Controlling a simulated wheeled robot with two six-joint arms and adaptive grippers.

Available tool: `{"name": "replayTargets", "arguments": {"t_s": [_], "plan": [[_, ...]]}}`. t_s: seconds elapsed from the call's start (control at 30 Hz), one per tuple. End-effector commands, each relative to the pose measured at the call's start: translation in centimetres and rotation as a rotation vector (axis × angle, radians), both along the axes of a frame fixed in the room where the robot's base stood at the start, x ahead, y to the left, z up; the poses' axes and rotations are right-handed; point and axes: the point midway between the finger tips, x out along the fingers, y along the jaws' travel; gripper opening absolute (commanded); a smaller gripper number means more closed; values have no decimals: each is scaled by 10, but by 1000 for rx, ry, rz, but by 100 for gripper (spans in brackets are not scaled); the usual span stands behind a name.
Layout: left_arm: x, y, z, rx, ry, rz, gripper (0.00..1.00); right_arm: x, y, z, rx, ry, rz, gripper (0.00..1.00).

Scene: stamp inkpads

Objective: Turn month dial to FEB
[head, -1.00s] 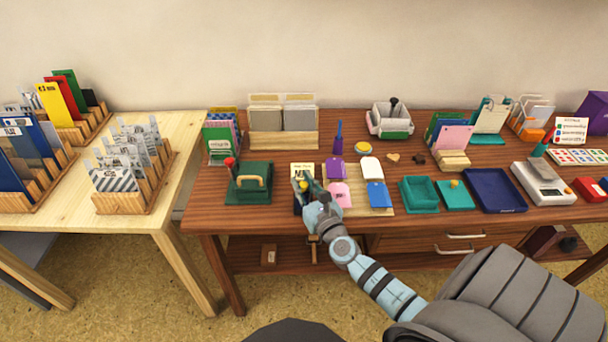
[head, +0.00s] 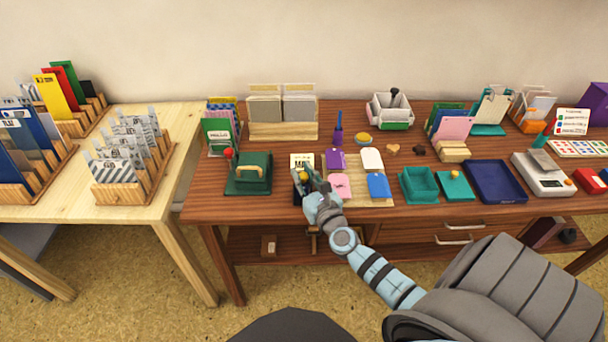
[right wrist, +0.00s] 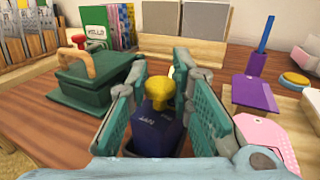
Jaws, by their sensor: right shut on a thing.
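A dark blue dater block (right wrist: 156,128) with a yellow knob-like dial (right wrist: 160,88) on top stands near the table's front edge. Small pale lettering is on the block's face, too small to read surely. My right gripper (head: 309,184) is over it from the front, its teal fingers on either side of the knob in the right wrist view (right wrist: 161,70), shut on the dial. In the head view the gripper hides most of the block. A pale card with dark letters, seemingly beginning "MA" (head: 301,160), stands just behind. My left gripper is not in view.
A green press (head: 248,176) with a red knob stands close on the left.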

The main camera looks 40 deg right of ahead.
Motion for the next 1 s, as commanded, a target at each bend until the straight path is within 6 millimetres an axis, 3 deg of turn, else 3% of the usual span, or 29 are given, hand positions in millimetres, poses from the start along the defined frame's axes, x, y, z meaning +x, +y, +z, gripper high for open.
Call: {"name": "replayTargets", "arguments": {"t_s": [0.17, 0.2, 0.3, 0.67, 0.77, 1.0], "plan": [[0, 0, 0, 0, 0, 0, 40, 0, 0, 0, 0, 0, 0, 0], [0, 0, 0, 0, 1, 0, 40, 0, 0, 0, 0, 0, 0, 25], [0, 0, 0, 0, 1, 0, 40, 0, 0, 0, 0, 0, 0, 40], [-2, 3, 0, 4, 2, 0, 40, -6, 2, -1, 0, 1, 1, 40], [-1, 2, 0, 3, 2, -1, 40, -23, 6, -1, 0, 2, 1, 40], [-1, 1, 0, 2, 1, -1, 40, -87, 22, -1, 0, 3, 1, 40]]}}
